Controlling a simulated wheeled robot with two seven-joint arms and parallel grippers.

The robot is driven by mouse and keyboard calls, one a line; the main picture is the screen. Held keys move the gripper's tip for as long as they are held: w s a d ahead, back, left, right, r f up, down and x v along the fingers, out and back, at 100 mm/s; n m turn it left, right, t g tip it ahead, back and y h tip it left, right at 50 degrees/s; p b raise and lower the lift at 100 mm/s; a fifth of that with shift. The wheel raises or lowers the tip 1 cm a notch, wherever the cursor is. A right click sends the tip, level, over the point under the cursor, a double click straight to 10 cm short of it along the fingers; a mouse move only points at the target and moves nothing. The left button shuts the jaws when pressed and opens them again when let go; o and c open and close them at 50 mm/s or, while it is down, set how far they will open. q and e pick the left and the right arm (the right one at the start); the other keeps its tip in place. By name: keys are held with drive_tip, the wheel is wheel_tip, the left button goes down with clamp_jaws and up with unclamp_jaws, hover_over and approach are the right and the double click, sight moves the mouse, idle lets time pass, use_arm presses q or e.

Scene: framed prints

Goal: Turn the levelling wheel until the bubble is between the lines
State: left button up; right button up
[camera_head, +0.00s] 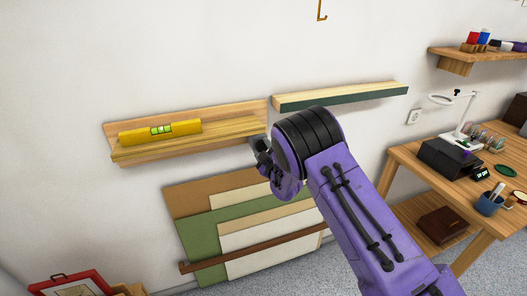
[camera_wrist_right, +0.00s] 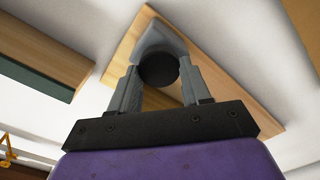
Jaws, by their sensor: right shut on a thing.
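A yellow spirit level (camera_head: 160,132) lies on a wooden wall ledge (camera_head: 230,127). Its green vial shows near its middle, but the bubble and lines are too small to read. My right gripper (camera_head: 258,143) is at the right end of the ledge. In the right wrist view my right gripper (camera_wrist_right: 158,62) has its fingers shut on a round black wheel (camera_wrist_right: 158,70), with the ledge's wood (camera_wrist_right: 125,43) behind it. My left gripper is not in view.
A second ledge with a dark green front (camera_head: 345,97) is on the wall to the right. Panels (camera_head: 250,225) lean against the wall below. A wooden workbench (camera_head: 420,172) with a lamp and boxes stands at right. A red frame (camera_head: 68,284) is at lower left.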

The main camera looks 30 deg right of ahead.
drive_tip(key=o, duration=1.1)
drive_tip(key=shift+c, duration=0.2)
drive_tip(key=shift+s+a+f, duration=0.1)
drive_tip(key=shift+s, duration=0.25)
drive_tip(key=b+v, duration=0.3)
drive_tip(key=v, duration=0.6)
drive_tip(key=shift+s, duration=0.45)
